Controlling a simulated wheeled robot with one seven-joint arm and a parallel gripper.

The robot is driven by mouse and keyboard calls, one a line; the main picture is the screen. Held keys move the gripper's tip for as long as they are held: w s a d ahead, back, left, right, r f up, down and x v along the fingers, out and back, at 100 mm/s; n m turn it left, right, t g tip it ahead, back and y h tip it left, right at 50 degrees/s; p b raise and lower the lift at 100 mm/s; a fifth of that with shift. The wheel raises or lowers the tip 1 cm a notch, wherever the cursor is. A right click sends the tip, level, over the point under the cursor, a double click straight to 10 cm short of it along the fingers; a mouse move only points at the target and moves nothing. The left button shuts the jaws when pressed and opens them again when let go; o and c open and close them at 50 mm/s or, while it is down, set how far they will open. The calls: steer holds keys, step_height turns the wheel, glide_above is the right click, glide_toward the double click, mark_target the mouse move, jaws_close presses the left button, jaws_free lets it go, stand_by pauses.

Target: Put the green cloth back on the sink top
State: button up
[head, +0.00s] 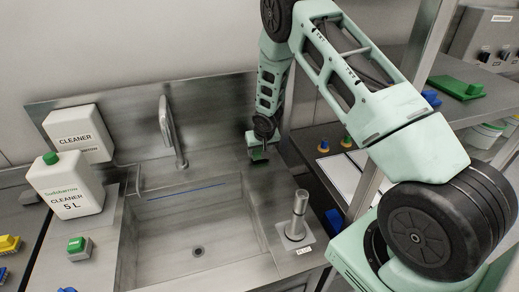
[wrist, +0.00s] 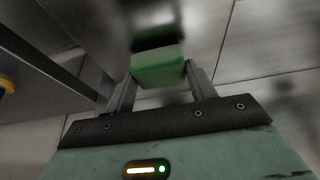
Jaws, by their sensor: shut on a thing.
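My gripper (head: 257,146) is over the steel sink top (head: 262,182), at the back right of the basin. In the wrist view, the fingers of my gripper (wrist: 160,80) are shut on a green, block-shaped thing, which I take as the green cloth (wrist: 158,72). A dark and pale blurred area shows just beyond it. In the head view the cloth (head: 258,157) is a small dark green patch under the fingers. I cannot tell whether it touches the sink top.
The tap (head: 168,130) rises left of my gripper at the back of the basin (head: 190,215). A steel cylinder (head: 298,215) stands on the front right of the sink top. Cleaner containers (head: 68,186) stand at left. A shelf post (head: 390,150) is at right.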

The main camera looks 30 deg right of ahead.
steer(key=shift+f, duration=0.25)
steer(key=shift+f, duration=0.2)
steer(key=o, duration=1)
steer(key=shift+r, duration=0.1)
